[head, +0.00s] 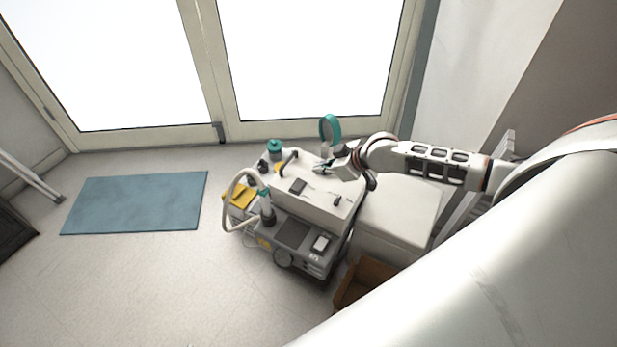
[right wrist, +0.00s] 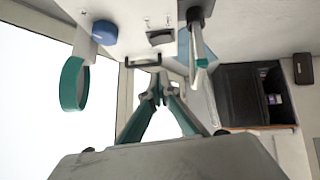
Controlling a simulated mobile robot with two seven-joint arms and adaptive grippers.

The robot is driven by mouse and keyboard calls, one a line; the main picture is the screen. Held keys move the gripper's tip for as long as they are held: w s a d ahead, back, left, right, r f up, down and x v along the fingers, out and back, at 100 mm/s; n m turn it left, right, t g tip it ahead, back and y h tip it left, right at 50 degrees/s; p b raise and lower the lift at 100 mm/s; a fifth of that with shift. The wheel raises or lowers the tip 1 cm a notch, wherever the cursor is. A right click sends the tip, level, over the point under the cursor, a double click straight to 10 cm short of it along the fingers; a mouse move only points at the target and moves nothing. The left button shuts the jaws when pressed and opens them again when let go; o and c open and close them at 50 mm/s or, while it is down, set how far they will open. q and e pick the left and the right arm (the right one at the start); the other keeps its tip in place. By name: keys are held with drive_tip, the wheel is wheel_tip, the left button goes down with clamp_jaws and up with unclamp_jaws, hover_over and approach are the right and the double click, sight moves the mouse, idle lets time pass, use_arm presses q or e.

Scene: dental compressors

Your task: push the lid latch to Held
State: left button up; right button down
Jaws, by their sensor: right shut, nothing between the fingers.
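The dental compressor (head: 313,207) is a white and grey cart on the floor at the middle of the head view. Small dark fittings sit on its white lid: a dark block (head: 298,186) and a small dark lever-like part (head: 337,201). I cannot tell which is the lid latch, or its position. My right gripper (head: 322,169) is over the far right part of the lid. In the right wrist view, my right gripper's fingertips (right wrist: 156,92) meet, with nothing between them, close to a black handle-like bar (right wrist: 145,62). Contact cannot be told. My left gripper is out of view.
A teal ring (head: 331,128) stands behind the gripper. A pale hose (head: 228,205) loops at the compressor's left. A white box-like unit (head: 399,211) and a brown open box (head: 365,282) are at its right. A blue mat (head: 135,202) lies on open floor.

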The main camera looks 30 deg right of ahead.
drive_tip(key=shift+d+r, duration=0.1)
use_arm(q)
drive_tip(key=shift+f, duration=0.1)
use_arm(e)
drive_tip(key=shift+w, duration=0.1)
drive_tip(key=b, duration=0.4)
hover_over(297, 180)
drive_tip(key=s, duration=0.3)
drive_tip(key=f, duration=0.8)
drive_tip(key=shift+d, duration=0.2)
drive_tip(key=shift+d+f, duration=0.25)
drive_tip(key=shift+f, duration=1.3)
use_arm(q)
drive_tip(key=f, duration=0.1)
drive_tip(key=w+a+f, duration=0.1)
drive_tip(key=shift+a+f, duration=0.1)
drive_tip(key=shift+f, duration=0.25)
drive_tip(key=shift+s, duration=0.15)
